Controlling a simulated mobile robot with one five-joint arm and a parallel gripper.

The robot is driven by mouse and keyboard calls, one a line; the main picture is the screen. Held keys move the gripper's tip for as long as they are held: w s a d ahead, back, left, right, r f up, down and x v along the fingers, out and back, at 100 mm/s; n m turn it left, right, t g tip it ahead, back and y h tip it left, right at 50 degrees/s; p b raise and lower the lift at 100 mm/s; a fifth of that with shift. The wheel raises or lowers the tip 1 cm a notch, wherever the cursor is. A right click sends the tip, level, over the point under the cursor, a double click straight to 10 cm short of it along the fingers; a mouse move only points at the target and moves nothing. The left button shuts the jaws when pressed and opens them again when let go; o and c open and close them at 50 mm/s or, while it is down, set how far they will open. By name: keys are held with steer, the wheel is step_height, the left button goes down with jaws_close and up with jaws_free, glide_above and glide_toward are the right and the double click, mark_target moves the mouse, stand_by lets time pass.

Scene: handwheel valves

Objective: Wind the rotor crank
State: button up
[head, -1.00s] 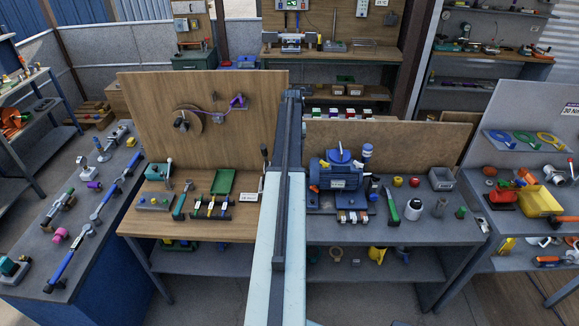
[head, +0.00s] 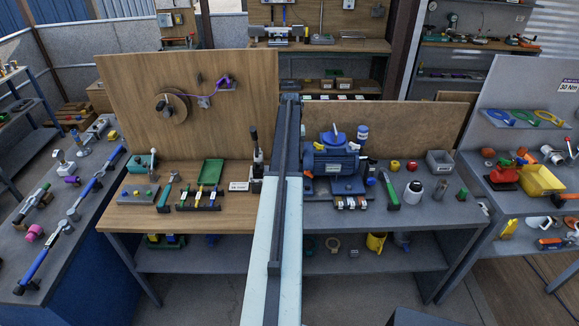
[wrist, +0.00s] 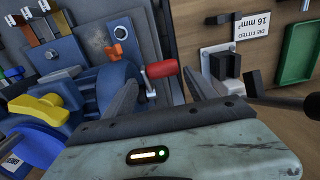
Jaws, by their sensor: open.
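A crank with a red grip (wrist: 162,68) and a pale metal arm shows in the wrist view, beside the blue motor (wrist: 88,92). I take it for the rotor crank. My gripper (wrist: 160,74) is open, its two dark fingers apart, one on each side of the red grip in the picture. I cannot tell how deep the grip lies between them or whether they touch it. In the head view the blue motor (head: 336,163) stands on the bench just right of my arm. My arm hides my gripper and the crank there.
A black-handled tool (head: 257,158) stands close left of my arm, and its dark block (wrist: 225,70) is near the right finger. A green tray (head: 210,172) and a label lie on the wooden bench (head: 150,217). An orange lever (wrist: 115,52) and yellow knob (wrist: 40,108) are on the motor.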

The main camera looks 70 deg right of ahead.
step_height(320, 180, down, 3)
steer(key=shift+f+b, duration=0.15)
steer(key=shift+b, duration=0.8)
